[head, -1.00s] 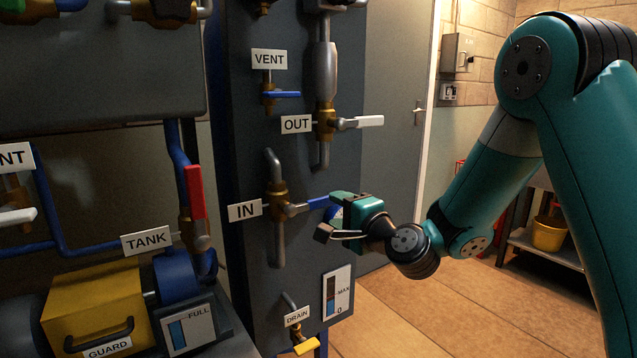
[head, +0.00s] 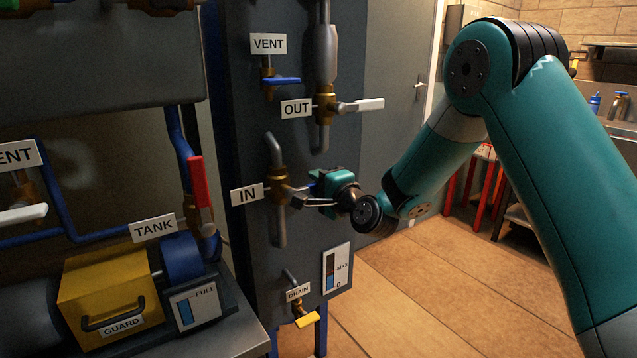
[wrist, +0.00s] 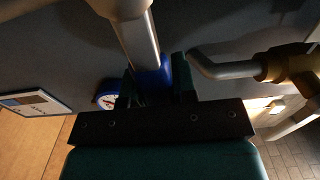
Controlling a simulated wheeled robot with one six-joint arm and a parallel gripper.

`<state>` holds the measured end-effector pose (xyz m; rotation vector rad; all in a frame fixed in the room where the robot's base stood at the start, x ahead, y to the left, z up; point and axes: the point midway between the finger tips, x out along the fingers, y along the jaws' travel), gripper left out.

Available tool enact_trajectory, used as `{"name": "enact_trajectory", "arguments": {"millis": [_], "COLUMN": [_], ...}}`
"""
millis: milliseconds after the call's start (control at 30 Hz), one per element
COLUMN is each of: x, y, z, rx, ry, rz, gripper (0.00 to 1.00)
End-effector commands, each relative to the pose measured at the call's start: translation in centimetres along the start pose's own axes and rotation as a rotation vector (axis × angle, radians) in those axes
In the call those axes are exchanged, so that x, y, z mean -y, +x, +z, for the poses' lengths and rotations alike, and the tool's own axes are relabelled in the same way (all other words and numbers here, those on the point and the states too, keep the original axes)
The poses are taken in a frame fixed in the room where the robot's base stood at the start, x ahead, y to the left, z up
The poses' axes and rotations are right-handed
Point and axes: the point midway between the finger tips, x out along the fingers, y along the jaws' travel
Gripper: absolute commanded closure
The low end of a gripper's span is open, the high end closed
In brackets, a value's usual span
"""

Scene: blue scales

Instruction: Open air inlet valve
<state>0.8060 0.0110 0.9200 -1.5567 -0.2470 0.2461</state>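The inlet valve (head: 280,190), beside the IN label (head: 247,195), is a brass body on a vertical grey pipe. Its lever sticks out sideways to the right, across the pipe, with a grey shank and a blue grip (wrist: 152,77). My gripper (head: 308,195) is at this lever, its fingertips close to the valve body. In the wrist view, my gripper's fingers (wrist: 156,85) stand on either side of the blue grip. The right finger looks close to or touching it. I cannot tell whether they clamp it. In the head view my gripper hides most of the grip.
Above are the OUT valve (head: 328,106) with a white lever and the VENT valve (head: 267,82) with a blue lever. Below is the DRAIN valve (head: 300,312) with a yellow lever. A gauge (head: 337,271) is at lower right.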

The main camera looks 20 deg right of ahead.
Motion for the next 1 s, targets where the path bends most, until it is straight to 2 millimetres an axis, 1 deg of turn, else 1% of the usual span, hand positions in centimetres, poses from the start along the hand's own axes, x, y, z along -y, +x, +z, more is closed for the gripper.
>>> {"name": "enact_trajectory", "arguments": {"millis": [267, 467, 667, 1000], "x": [0.1, 0.6, 1.7, 3.9], "y": [0.0, 0.0, 0.0, 0.1], "z": [0.0, 0.0, 0.2, 1.1], "rx": [0.0, 0.0, 0.001, 0.001], "ry": [-0.009, -0.073, -0.21, -0.529], "rz": [0.001, -0.001, -0.001, -0.002], "gripper": [1.0, 1.0, 1.0, 1.0]}}
